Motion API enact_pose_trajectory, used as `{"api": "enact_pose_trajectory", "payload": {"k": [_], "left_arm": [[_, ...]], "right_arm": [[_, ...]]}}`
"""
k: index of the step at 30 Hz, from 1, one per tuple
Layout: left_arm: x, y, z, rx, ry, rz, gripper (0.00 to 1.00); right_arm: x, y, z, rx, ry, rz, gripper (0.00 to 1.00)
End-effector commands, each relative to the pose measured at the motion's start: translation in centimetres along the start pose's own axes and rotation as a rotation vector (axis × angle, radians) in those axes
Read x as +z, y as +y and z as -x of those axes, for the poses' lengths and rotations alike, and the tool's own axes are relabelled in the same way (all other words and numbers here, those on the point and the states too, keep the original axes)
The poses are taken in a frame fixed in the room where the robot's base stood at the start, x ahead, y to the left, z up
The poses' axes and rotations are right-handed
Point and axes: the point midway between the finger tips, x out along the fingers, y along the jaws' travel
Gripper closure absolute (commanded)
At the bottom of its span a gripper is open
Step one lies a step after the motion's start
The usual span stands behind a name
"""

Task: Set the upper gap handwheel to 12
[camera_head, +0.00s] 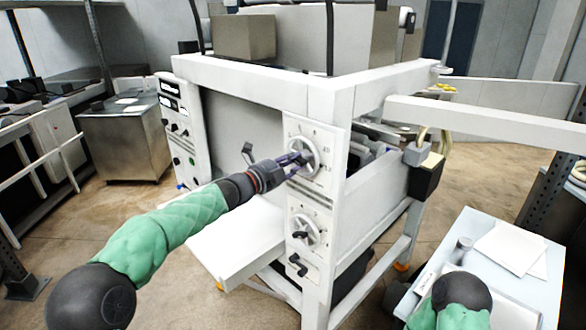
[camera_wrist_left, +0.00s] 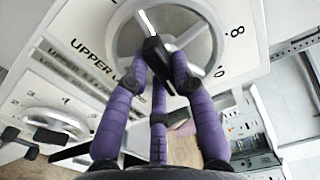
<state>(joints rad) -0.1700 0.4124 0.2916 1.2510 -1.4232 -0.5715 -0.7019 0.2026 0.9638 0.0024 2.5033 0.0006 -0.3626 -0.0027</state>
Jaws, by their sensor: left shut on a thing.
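The upper gap handwheel (camera_head: 297,140) is a light grey spoked wheel on the white front panel of the machine. In the left wrist view the handwheel (camera_wrist_left: 214,36) fills the top, with an "8" on the dial at its right and the word "UPPER" at its left. My left gripper (camera_head: 297,160) reaches it from the left. In the left wrist view its purple fingers (camera_wrist_left: 163,72) are shut around the black handle (camera_wrist_left: 153,52) of the wheel. The fingers hide part of the dial, and the exact setting cannot be read. My right gripper is out of view.
A second handwheel (camera_head: 306,231) sits below on the same panel, with a black knob (camera_head: 297,263) under it. A white tray (camera_head: 238,245) juts out below my left arm. A side table (camera_head: 535,290) with papers (camera_head: 508,247) stands at the right.

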Motion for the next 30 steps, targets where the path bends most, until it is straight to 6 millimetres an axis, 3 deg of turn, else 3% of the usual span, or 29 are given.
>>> {"api": "enact_pose_trajectory", "payload": {"k": [21, 22, 24, 30], "left_arm": [[-0.06, 0.19, -0.04, 0.003, 0.002, -0.076, 1.0], [-0.06, 0.19, -0.04, 0.003, 0.002, -0.076, 0.69], [-0.05, 0.19, -0.04, 0.003, 0.002, -0.076, 0.51], [-0.01, 0.1, -0.02, 0.002, 0.001, -0.075, 0.51]], "right_arm": [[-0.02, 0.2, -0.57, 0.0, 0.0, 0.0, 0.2], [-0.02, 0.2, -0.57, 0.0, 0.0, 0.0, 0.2], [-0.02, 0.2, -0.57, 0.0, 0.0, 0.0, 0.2], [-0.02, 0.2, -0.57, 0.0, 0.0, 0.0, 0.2]]}}
